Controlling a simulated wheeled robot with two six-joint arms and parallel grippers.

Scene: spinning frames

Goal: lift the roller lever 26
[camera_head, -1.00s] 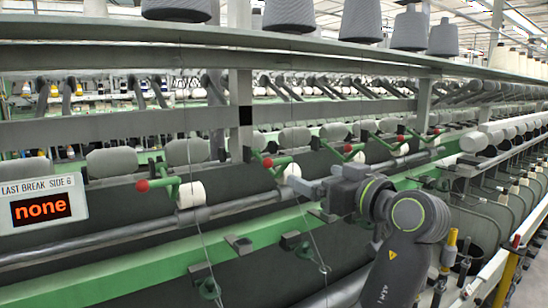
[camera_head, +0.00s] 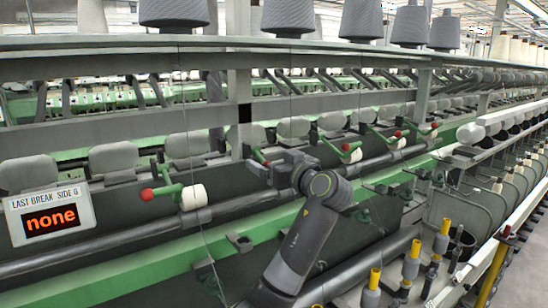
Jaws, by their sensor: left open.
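Several green roller levers with red ball ends line the machine. One lever (camera_head: 167,193) stands at the left beside a white roller. A further lever (camera_head: 343,149) stands to the right of the gripper. No numbers show on the levers, so I cannot tell which is 26. My left gripper is open, close to the middle lever; contact cannot be made out. My right gripper is not in view.
A sign reading "none" (camera_head: 52,216) is at the left. A long green rail (camera_head: 130,262) runs below the levers. Grey bobbins (camera_head: 113,157) sit behind the levers, and grey cones (camera_head: 289,15) stand on the top shelf. Yellow-topped spindles (camera_head: 411,262) stand at the lower right.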

